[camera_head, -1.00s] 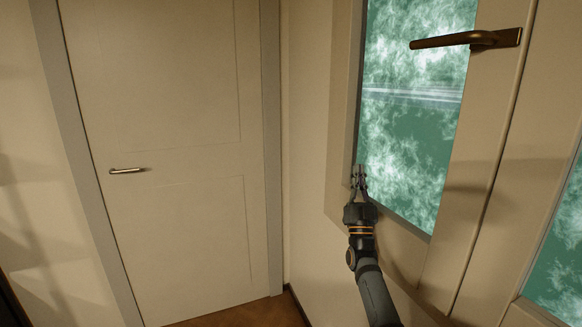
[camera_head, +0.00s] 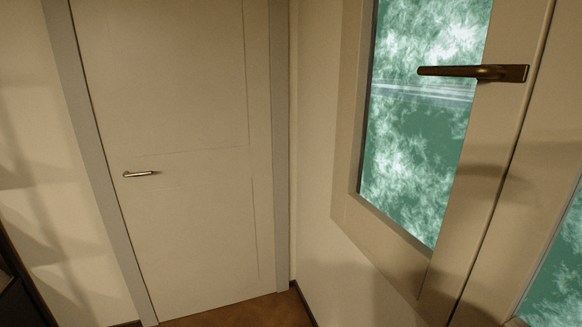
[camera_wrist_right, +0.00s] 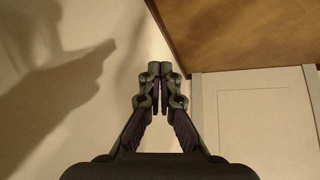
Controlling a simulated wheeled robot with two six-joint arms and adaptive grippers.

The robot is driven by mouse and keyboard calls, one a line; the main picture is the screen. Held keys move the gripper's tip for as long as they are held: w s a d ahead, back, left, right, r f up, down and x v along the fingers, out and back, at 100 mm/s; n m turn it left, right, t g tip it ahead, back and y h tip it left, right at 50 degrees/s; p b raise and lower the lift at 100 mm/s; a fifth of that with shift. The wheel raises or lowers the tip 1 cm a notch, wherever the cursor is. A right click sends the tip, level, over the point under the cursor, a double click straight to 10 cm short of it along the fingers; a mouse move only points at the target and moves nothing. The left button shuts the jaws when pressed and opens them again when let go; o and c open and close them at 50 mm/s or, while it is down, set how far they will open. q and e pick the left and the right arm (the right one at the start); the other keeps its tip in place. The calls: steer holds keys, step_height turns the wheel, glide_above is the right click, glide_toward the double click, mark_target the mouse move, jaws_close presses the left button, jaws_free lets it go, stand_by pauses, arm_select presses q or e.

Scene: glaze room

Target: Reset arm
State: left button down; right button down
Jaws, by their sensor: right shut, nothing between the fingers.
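My right gripper (camera_wrist_right: 160,72) shows in the right wrist view, its two fingertips together and nothing between them. It points along a cream wall, and its shadow falls on that wall at the left. Neither gripper nor arm shows in the head view now. My left gripper is not in any view.
A cream door (camera_head: 190,170) with a small metal handle (camera_head: 141,174) is shut at the left. A window (camera_head: 415,120) with a dark handle (camera_head: 475,73) is close at the right. Brown floor (camera_head: 240,312) shows below. A dark shelf edge (camera_head: 20,275) is at the far left.

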steer(key=s+d+f+g, duration=0.1)
steer(key=s+f+g, duration=0.1)
steer(key=s, duration=1.1)
steer(key=s+d+f+g+p, duration=0.1)
steer(key=s+f+g, duration=0.2)
steer(key=s, duration=1.1)
steer(key=shift+s+d+f+n+g, duration=0.2)
steer(key=shift+n+g, duration=0.1)
steer(key=shift+g, duration=0.2)
steer(key=c, duration=2.1)
jaws_free()
steer(key=shift+w, duration=0.1)
